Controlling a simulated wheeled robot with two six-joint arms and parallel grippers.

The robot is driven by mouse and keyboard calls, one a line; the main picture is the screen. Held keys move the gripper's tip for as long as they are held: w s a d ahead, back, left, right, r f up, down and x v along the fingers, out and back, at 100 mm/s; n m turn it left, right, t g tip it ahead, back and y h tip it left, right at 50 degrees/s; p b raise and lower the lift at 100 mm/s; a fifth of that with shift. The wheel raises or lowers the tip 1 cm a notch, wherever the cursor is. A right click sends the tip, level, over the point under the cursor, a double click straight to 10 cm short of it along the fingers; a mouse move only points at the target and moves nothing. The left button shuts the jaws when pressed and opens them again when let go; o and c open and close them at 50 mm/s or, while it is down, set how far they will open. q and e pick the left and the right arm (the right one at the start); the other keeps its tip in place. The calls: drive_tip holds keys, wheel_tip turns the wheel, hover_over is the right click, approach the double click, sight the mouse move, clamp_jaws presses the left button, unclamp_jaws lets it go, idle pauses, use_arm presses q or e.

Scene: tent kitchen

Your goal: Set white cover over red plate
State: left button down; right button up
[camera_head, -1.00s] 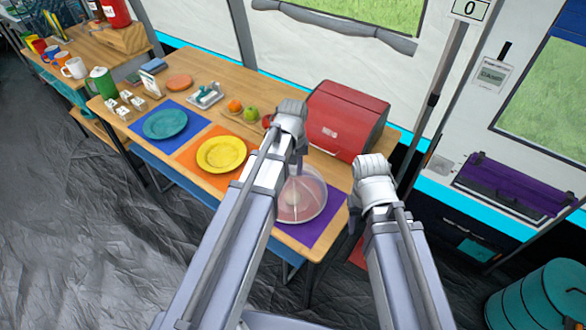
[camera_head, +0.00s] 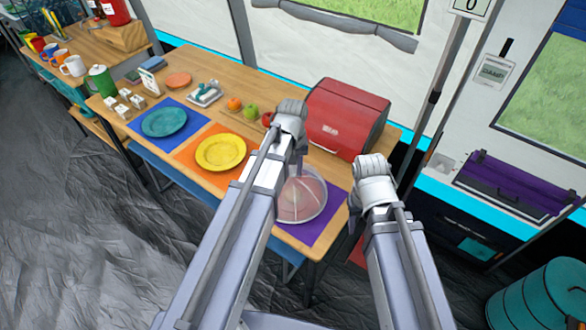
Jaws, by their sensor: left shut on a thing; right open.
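The white cover (camera_head: 313,204) looks see-through, a pale dome with light streaks. It is over the reddish plate (camera_head: 301,192), which shows through it on the purple mat (camera_head: 325,228) at the table's right end. I cannot tell whether the cover's rim touches the plate or mat. My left gripper (camera_head: 298,165) points down at the cover's back left and is shut on the cover; its fingers are mostly hidden behind my arm. My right gripper (camera_head: 353,215) is open and empty beside the mat's right edge, partly hidden by its own wrist.
A red box-shaped appliance (camera_head: 345,118) stands just behind the mat. A yellow plate (camera_head: 221,152) on an orange mat and a teal plate (camera_head: 164,122) on a blue mat lie to the left. Several fruits (camera_head: 251,111) lie behind them. A teal round container (camera_head: 548,297) stands at lower right.

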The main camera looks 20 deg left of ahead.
use_arm(q)
drive_tip(key=shift+f, duration=0.25)
drive_tip(key=shift+f+b, duration=0.6)
drive_tip(key=shift+b, duration=0.15)
drive_tip(key=shift+f+b, duration=0.5)
idle(0.3)
drive_tip(key=c, duration=0.5)
unclamp_jaws()
drive_tip(key=shift+r, duration=0.15)
wheel_tip(320, 180, up, 8)
drive_tip(key=p, duration=0.8)
drive_tip(key=shift+f, duration=0.2)
